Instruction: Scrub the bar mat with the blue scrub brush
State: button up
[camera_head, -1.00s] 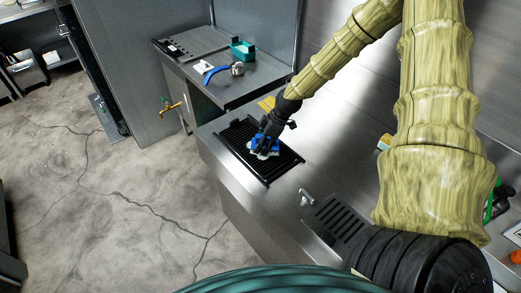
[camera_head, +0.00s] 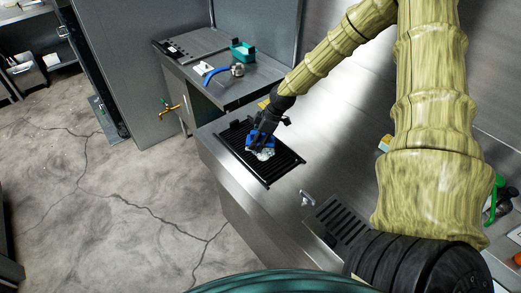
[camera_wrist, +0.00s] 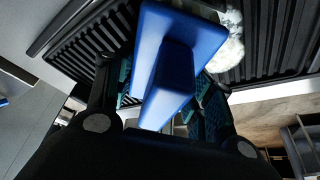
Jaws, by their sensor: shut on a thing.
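The black ribbed bar mat (camera_head: 284,166) lies on the steel counter; it also shows in the wrist view (camera_wrist: 280,40). My gripper (camera_head: 260,136) is over the mat's middle, pointing down. It is shut on the blue scrub brush (camera_head: 250,138), whose blue handle fills the middle of the wrist view (camera_wrist: 180,60) between my two fingers (camera_wrist: 165,90). A whitish, foamy-looking patch (camera_head: 264,154) shows at the brush's lower edge on the mat, and also in the wrist view (camera_wrist: 230,45). Whether the bristles touch the mat is hidden.
A steel counter (camera_head: 245,192) surrounds the mat, with a small tap (camera_head: 307,197) and a slotted black drain grate (camera_head: 345,218) to the right. A side table (camera_head: 225,90) behind holds a teal container (camera_head: 242,51) and a blue curved item (camera_head: 214,75). Bare counter lies right of the mat.

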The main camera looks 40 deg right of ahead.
aim_at(256, 155)
jog(key=shift+s+f, duration=0.15)
jog(key=o, duration=0.4)
jog(key=shift+c, duration=0.2)
jog(key=c, duration=0.4)
jog(key=shift+s+a+r+p, duration=0.1)
jog(key=shift+s+a+p, duration=0.25)
jog(key=shift+s, duration=0.4)
jog(key=shift+s+a+r+p, duration=0.1)
jog(key=shift+s+a+p, duration=0.2)
jog(key=shift+s, duration=0.4)
jog(key=shift+s+a+p, duration=0.2)
jog(key=shift+s+a, duration=0.2)
jog(key=shift+s, duration=0.35)
jog(key=shift+c, duration=0.3)
jog(key=shift+w, duration=0.1)
jog(key=shift+w+a+f+b, duration=0.15)
jog(key=shift+w+b, duration=0.3)
jog(key=shift+w, duration=0.45)
jog(key=shift+w+d+f+b, duration=0.1)
jog(key=shift+w+b, duration=0.3)
jog(key=shift+w, duration=0.45)
jog(key=shift+w+a+r, duration=0.1)
jog(key=shift+w, duration=0.55)
jog(key=shift+s, duration=0.15)
